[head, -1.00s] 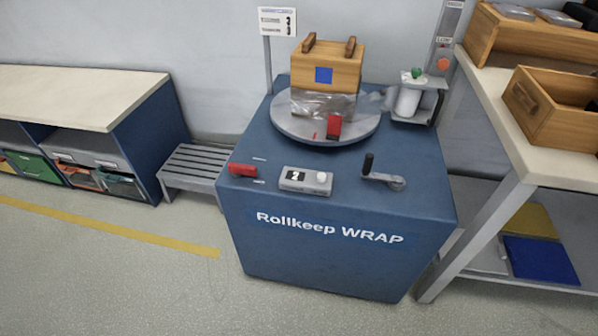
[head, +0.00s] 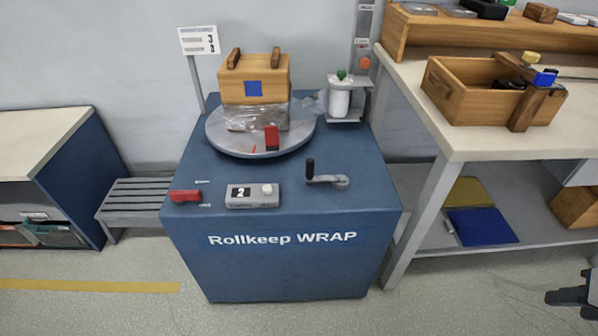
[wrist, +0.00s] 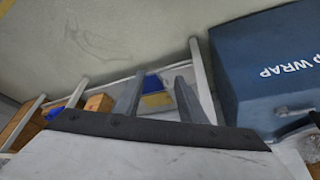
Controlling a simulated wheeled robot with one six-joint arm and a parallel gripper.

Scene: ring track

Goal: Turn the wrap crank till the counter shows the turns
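The wrap crank (head: 328,180) is a grey arm with an upright black knob on the front right of the blue Rollkeep WRAP machine (head: 285,270). The counter (head: 252,195) to its left shows 2. A wooden crate (head: 255,85) with a blue square stands on the grey turntable (head: 222,136), clear film around its lower part. My gripper (wrist: 157,92) is open and empty in the wrist view, its two grey fingers apart. It is away from the crank, with floor and shelving beyond it. The machine's blue side shows at right there (wrist: 270,50).
A red lever (head: 185,196) sits left of the counter. A film roll (head: 340,100) stands behind the crank. A sign (head: 199,40) stands at back left, its small text unclear. A bench (head: 470,140) with an open wooden box stands at right. Floor in front is clear.

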